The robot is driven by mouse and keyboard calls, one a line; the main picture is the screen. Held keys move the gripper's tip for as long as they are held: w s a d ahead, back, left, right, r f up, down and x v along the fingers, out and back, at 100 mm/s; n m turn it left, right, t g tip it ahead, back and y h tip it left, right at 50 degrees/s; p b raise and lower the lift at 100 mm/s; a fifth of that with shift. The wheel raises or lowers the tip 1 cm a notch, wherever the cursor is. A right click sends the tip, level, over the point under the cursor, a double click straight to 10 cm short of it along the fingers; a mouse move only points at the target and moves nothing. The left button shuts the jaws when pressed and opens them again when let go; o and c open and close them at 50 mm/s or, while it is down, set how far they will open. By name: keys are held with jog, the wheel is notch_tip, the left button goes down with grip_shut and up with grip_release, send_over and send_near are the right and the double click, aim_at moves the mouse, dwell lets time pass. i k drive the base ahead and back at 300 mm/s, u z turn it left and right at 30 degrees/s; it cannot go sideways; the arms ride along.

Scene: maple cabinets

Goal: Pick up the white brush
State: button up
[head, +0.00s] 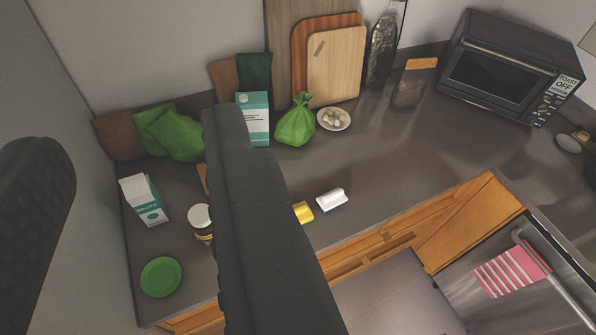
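The white brush (332,199) lies on the dark grey counter, right of the picture's middle. It has a white top and a dark underside. Beside it on the left is a yellow item (303,212), partly hidden behind my right finger. My gripper (132,128) shows as two dark ribbed fingers, one at the left edge and one large in the middle. The fingers are wide apart with nothing held between them. The brush is to the right of both fingers, outside the gap, and is not touched as far as I can see.
Cartons, green bags, a green plate (161,277) and a lidded jar (200,217) stand on the left. Cutting boards (336,65) lean at the back beside a bowl (333,119). A toaster oven (506,68) is at right. Counter around the brush's right is clear; its front edge is near.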

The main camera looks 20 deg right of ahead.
aim_at(332, 199)
jog(key=z, duration=0.05)
jog(key=i, duration=0.85)
jog(key=z, duration=0.35)
